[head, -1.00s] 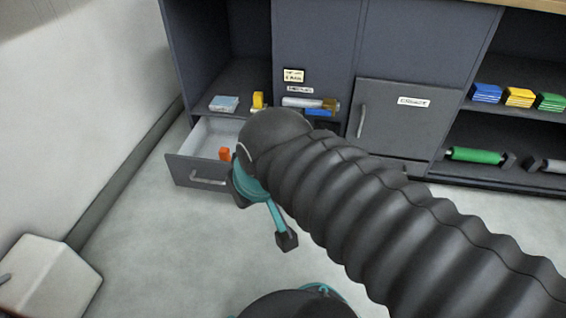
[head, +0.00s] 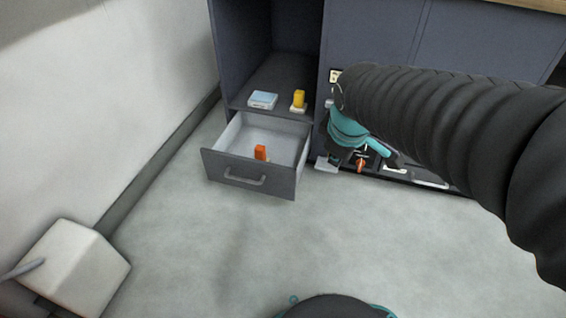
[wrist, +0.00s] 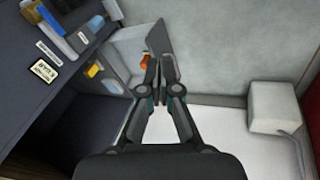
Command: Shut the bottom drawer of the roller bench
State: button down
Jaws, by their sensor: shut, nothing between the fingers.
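The bottom drawer (head: 222,166) of the grey roller bench (head: 232,60) stands pulled out at the lower left, with a bar handle (head: 245,179) on its front. An orange piece (head: 260,152) sits inside it. My gripper (wrist: 158,68) is shut and empty. In the head view it is at the right of the drawer, apart from its front, with its fingertips partly hidden by the teal wrist. In the wrist view the drawer front (wrist: 160,40) shows just beyond the fingertips, with the orange piece (wrist: 146,62) beside them; I cannot tell the gap.
A light blue pad (head: 263,99) and a yellow piece (head: 299,98) lie on the shelf above the drawer. The wall is on the left, with a white box (head: 75,262) on the floor. Open floor lies in front of the drawer.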

jog(key=w+a+f+n+g, duration=0.1)
jog(key=w+a+f+n, duration=0.5)
jog(key=w+f+n, duration=0.35)
jog(key=w+a+f+n+g, duration=0.1)
jog(key=w+a+f+n, duration=0.6)
jog(key=f+n, duration=0.4)
jog(key=w+d+f+b, duration=0.1)
jog(key=w+d+f, duration=0.2)
jog(key=w+f, duration=0.4)
notch_tip(320, 180, down, 2)
jog(key=shift+w+f+n+h+b, duration=0.2)
jog(key=shift+f+n+h+b, duration=0.1)
jog(key=shift+n+b, duration=0.1)
